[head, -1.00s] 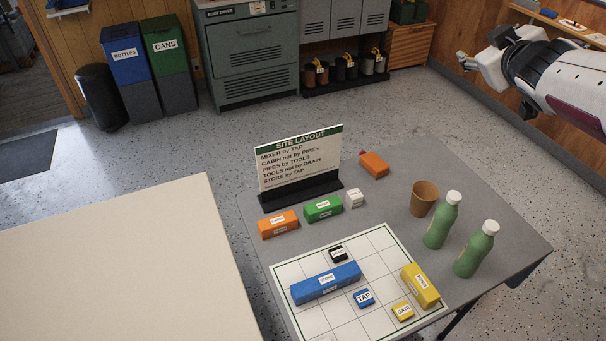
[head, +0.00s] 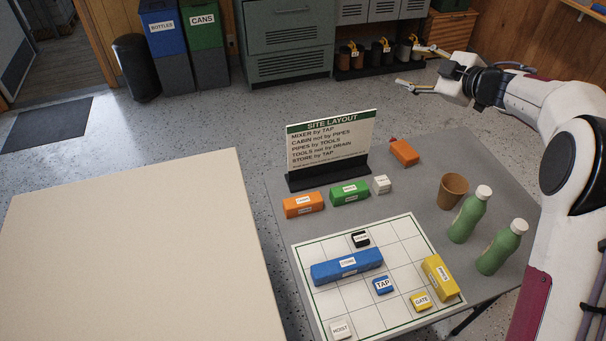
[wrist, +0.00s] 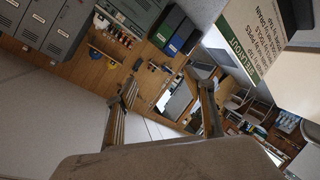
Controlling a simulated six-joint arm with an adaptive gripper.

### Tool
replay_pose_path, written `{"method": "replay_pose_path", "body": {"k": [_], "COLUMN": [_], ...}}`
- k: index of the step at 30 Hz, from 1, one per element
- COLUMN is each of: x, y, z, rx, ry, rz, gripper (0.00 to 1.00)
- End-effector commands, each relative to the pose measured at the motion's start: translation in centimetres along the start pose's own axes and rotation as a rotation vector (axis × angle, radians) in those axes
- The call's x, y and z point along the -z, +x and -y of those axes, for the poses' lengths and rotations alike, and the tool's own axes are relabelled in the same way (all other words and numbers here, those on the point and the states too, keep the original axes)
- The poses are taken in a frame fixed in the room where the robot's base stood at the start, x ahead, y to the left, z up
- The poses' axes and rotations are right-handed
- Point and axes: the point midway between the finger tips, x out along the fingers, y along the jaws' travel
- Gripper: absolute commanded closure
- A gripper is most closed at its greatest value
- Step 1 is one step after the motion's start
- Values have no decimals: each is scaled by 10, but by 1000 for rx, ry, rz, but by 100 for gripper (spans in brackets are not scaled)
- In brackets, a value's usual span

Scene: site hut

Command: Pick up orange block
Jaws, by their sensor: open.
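In the head view a labelled orange block (head: 303,204) lies on the grey table, in front of the sign's left part. A second orange block (head: 404,152), with a small red part at its far left end, lies just right of the sign. My gripper (head: 410,68) is open and empty, in the air beyond the table's far edge, above and apart from both blocks. In the wrist view the open fingers (wrist: 160,80) show with nothing between them. No orange block is seen there.
The SITE LAYOUT sign (head: 331,146) stands upright on the table. Beside the labelled orange block are a green block (head: 350,193) and a white block (head: 381,185). A brown cup (head: 453,190) and two green bottles (head: 468,215) stand right. The gridded board (head: 402,231) holds several blocks. A cream surface (head: 140,250) is bare.

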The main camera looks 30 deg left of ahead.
Motion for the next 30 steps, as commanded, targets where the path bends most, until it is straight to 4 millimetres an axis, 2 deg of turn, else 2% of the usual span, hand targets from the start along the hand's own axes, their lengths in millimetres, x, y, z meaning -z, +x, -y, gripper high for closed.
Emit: {"method": "replay_pose_path", "body": {"k": [1,6,12,23,30], "x": [-4,-11,-24,-44,-36], "y": [10,35,55,69,76], "z": [15,63,125,241,317], "rx": [38,168,329,622,799], "ry": [-10,-43,-70,-69,14], "rz": [-21,-93,-170,-294,-385], "gripper": [47,47,47,47,47]}}
